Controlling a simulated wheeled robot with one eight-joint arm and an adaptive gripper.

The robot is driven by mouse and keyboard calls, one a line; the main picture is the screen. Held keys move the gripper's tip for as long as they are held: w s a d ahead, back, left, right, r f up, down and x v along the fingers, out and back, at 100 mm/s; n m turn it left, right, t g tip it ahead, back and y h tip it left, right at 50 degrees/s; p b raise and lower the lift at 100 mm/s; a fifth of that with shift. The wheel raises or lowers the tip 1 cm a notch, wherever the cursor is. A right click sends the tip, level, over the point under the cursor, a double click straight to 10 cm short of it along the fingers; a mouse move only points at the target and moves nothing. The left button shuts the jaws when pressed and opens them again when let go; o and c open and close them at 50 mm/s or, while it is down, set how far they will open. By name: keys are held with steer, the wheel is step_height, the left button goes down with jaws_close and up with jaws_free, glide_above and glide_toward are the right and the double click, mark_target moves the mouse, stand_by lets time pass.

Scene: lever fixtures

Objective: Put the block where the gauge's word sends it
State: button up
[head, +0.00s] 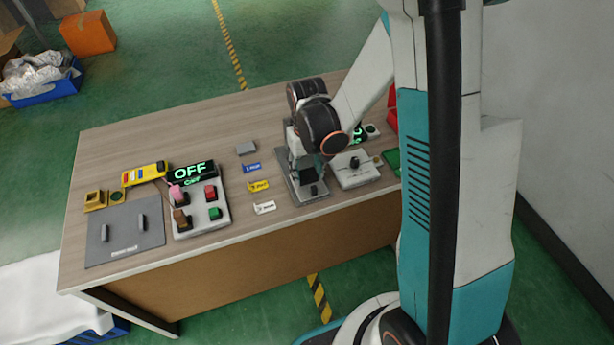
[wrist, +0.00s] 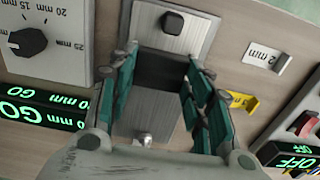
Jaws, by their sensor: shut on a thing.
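My gripper (wrist: 160,65) points down over a grey metal fixture plate (wrist: 128,122), with its teal fingers closed on the two sides of a dark block (wrist: 160,72). The block is at or just above the plate; I cannot tell if it touches. The plate has a black knob (wrist: 173,22) at one end and a silver knob (wrist: 145,139) at the other. Beside it, a gauge display (wrist: 40,110) reads GO in green, near a white dial box (wrist: 45,40) marked in mm. In the head view my gripper (head: 308,170) partly hides the plate (head: 317,197).
Blue, yellow and white tags (head: 264,207) lie left of the plate, with a small grey piece (head: 246,148) behind. Further left are an OFF display (head: 191,171) and a button box (head: 202,222). A red tray (head: 392,118) and green tray (head: 391,160) stand right, partly hidden.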

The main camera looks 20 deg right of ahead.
mark_target(307, 174)
steer(key=shift+r+p, duration=1.65)
steer(key=shift+r, duration=1.05)
